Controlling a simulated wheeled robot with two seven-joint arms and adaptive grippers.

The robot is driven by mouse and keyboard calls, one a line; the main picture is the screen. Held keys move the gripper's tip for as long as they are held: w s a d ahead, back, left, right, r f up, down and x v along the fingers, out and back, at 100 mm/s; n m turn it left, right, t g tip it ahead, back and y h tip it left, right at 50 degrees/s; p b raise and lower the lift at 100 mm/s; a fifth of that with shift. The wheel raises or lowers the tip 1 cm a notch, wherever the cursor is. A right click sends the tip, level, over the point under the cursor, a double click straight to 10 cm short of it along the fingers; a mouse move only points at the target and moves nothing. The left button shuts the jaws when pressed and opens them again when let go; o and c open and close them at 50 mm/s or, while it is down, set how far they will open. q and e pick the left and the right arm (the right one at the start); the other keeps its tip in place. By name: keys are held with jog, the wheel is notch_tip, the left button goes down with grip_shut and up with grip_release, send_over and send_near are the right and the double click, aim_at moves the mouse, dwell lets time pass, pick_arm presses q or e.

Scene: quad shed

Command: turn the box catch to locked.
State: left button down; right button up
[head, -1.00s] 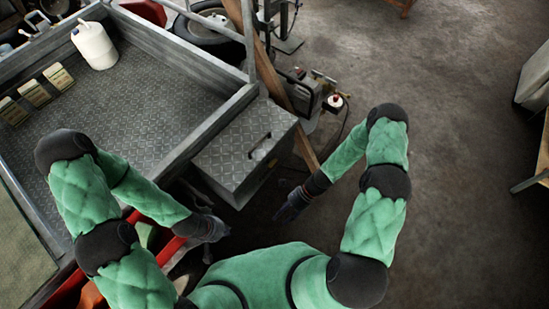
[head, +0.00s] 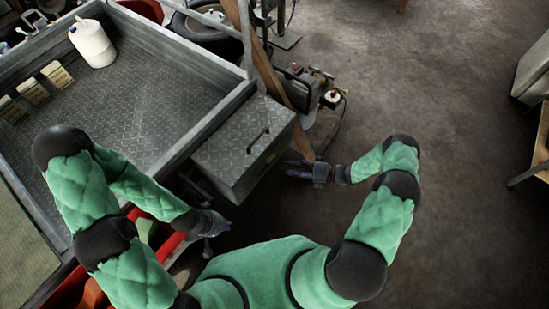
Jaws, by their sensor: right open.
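The box (head: 225,140) is a grey metal chest with a tread-plate lid and a dark bar handle (head: 258,140), fixed beside the trailer bed. A small yellowish spot shows on its right-hand side face, but I cannot tell whether it is the catch or how it is set. My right gripper (head: 297,169) is open and empty, pointing left towards that face, just to the right of the box. I cannot tell if it touches anything. My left gripper (head: 216,223) is below the box, apart from it; its fingers are too dark and small to read.
The trailer bed (head: 150,120) at left holds a white jug (head: 92,43) and several small cartons (head: 57,74). A wooden plank (head: 275,75) and a small machine (head: 302,88) stand behind the box. Floor to the right is clear up to a bench (head: 530,172).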

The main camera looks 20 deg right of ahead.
aim_at(273, 158)
jog(key=w+a, duration=0.2)
jog(key=w+a+m+t+b, duration=0.1)
jog(key=w+a, duration=0.1)
jog(key=w+a+r+m+t, duration=0.1)
jog(key=w+a, duration=0.1)
jog(key=a, duration=0.1)
jog(key=shift+w, duration=0.3)
dwell(0.3)
grip_shut()
